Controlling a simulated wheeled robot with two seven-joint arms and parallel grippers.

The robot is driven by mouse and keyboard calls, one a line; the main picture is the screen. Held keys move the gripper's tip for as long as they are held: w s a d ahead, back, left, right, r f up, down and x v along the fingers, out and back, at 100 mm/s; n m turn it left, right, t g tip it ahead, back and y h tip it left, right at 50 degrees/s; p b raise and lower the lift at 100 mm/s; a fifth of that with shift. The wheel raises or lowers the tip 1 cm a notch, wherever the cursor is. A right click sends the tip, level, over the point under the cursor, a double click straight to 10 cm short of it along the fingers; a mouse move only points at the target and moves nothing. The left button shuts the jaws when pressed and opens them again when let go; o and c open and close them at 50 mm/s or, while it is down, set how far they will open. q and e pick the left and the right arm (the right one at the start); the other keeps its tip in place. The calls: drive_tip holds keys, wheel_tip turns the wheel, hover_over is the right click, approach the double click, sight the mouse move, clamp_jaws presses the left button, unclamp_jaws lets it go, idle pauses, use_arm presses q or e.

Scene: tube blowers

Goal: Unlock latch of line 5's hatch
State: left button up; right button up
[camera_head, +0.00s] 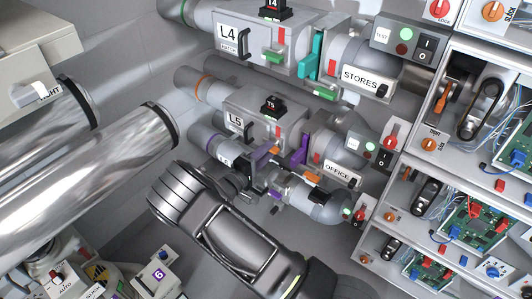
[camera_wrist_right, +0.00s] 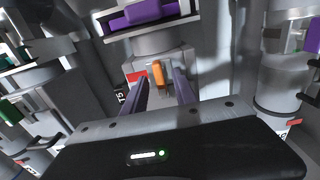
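Line 5's hatch (camera_head: 258,118) is a grey box marked L5 with a dark handle. My right gripper (camera_head: 252,176) is just below the hatch. In the right wrist view its two fingers (camera_wrist_right: 159,92) stand apart with a small orange tab (camera_wrist_right: 158,73) lying ahead between them; I cannot tell whether they touch it. A purple piece (camera_wrist_right: 145,12) shows beyond the tab. My left gripper is not in view.
Line 4's hatch (camera_head: 255,35) with its green latch (camera_head: 275,57) lies above. A purple gate (camera_head: 300,148) and the OFFICE pipe (camera_head: 340,140) are to the right. Open electronics cabinets (camera_head: 440,170) stand at the far right. Large shiny tubes (camera_head: 80,170) fill the left.

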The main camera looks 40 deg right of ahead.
clamp_jaws()
idle(0.4)
drive_tip(key=shift+n, duration=0.5)
drive_tip(key=n+p, duration=0.2)
drive_tip(key=n, duration=1.4)
drive_tip(key=shift+n, duration=0.4)
idle(0.4)
